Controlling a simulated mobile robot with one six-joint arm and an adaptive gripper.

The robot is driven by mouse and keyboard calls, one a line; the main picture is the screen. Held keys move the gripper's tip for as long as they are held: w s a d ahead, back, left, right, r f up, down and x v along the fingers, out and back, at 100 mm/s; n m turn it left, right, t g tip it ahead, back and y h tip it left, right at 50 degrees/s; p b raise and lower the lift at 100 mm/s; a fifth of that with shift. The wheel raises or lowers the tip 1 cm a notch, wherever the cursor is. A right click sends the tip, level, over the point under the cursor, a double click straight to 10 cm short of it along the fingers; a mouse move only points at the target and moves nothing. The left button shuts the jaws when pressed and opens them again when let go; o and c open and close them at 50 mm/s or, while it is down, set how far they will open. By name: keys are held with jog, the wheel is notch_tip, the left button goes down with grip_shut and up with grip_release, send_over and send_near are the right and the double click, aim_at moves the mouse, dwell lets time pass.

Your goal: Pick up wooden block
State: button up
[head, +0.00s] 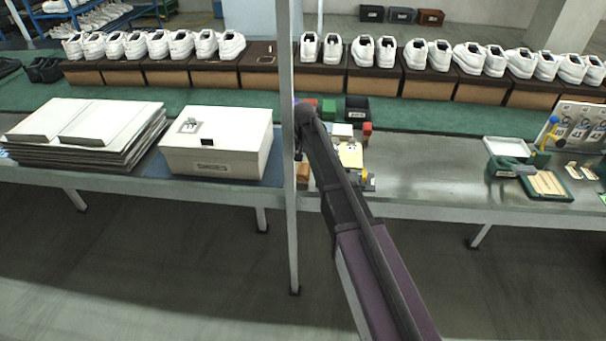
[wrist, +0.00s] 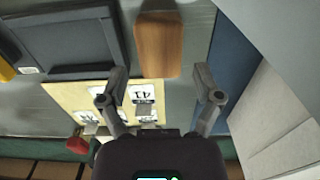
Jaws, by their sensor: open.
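The wooden block (wrist: 159,44) is a plain brown oblong with rounded edges, on the grey table in the upper middle of the wrist view. In the head view its orange-brown side (head: 303,173) shows near the table's front edge, partly covered by the post and my arm. My gripper (wrist: 163,88) is open and empty in the wrist view. Its two fingertips stand apart, one to each side of the block's near end, and the block lies just beyond them. I cannot tell the height of the fingers over the table. In the head view my gripper is hidden.
A tan board (wrist: 92,98) with number cards and a dark grey case (wrist: 70,45) lie left of the block in the wrist view. A blue mat (wrist: 230,58) lies to its right. A white box (head: 217,142) and upright post (head: 289,225) stand left of my arm.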

aim_at(305, 168)
jog(key=shift+f, duration=0.15)
jog(key=shift+f+b, duration=2.6)
jog(key=shift+b, duration=0.15)
jog(key=c, duration=1)
jog(key=shift+o, duration=0.2)
jog(key=shift+r, duration=0.2)
jog(key=shift+d+r+p, duration=0.2)
jog(key=shift+r+p, duration=0.25)
jog(key=shift+p, duration=0.2)
notch_tip(305, 168, up, 6)
jog(key=p, duration=0.6)
jog(key=shift+r, duration=0.15)
jog(key=d, duration=1.9)
jog(key=shift+s+d+f, duration=0.3)
jog(key=shift+s, duration=0.05)
